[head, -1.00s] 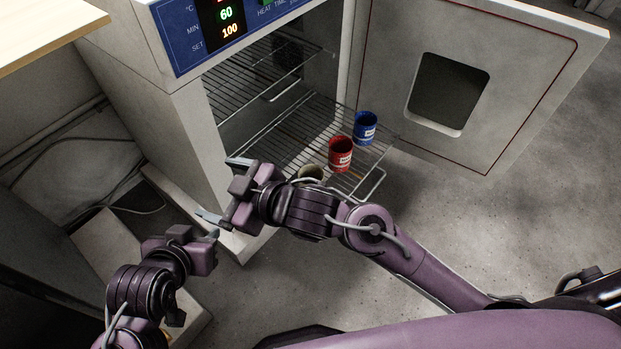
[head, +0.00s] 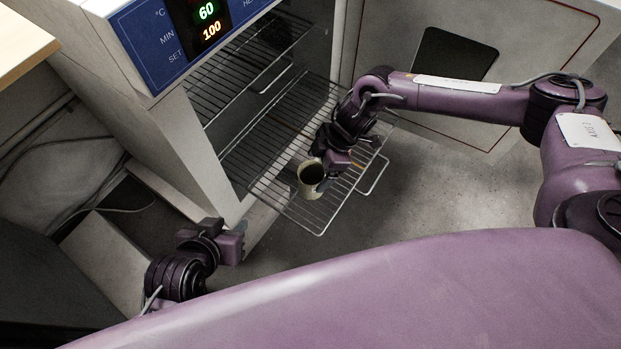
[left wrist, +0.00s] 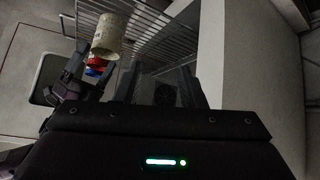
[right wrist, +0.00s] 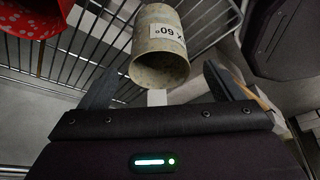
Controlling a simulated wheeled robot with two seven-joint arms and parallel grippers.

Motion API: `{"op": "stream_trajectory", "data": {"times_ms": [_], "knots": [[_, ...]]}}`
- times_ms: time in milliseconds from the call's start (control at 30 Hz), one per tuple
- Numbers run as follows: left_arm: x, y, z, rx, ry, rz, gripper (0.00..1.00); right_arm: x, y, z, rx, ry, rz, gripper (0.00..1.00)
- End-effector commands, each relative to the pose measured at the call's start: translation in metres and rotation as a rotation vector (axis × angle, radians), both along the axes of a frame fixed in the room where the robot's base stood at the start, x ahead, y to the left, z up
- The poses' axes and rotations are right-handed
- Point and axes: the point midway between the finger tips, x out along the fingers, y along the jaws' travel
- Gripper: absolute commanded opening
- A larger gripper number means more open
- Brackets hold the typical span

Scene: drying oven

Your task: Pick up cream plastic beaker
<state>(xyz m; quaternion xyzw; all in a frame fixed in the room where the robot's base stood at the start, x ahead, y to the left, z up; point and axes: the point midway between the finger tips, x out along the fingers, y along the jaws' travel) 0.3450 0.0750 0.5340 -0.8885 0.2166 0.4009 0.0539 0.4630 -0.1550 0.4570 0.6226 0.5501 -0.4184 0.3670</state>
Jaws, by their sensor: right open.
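The cream plastic beaker (head: 311,178) stands on the pulled-out wire shelf near its front edge. In the right wrist view the beaker (right wrist: 160,60) has a white label and sits between the fingers. My right gripper (head: 325,176) is open at the beaker's right side, with no clear grip on it. My left gripper (head: 240,242) is low at the left, below and apart from the shelf; the left wrist view shows its fingers (left wrist: 162,88) spread and empty. That view also shows the beaker (left wrist: 108,38) beside my right gripper.
The wire shelf (head: 262,183) juts from the open drying oven (head: 150,125). A red beaker (right wrist: 35,18) and a blue beaker (left wrist: 101,61) are near the cream one, hidden by my right arm in the head view. The open oven door (head: 527,60) stands at the right.

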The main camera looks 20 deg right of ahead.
Motion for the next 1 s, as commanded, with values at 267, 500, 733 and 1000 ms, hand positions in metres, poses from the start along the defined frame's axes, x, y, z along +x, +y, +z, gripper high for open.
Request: {"op": "stream_trajectory", "data": {"times_ms": [267,500,733,1000], "knots": [[0.018,-0.005,0.017,-0.040,-0.099,0.009,0.36,0.001,0.005,-0.009,0.002,-0.003,0.002,0.87],[0.045,-0.011,0.051,-0.113,-0.279,0.023,0.36,0.002,0.010,-0.022,0.002,-0.003,0.002,0.87],[0.069,-0.015,0.095,-0.196,-0.483,0.039,0.36,0.003,0.016,-0.034,0.001,-0.005,0.003,0.87],[0.085,-0.016,0.149,-0.291,-0.713,0.052,0.36,0.004,0.022,-0.050,0.002,-0.003,0.002,0.87]]}}
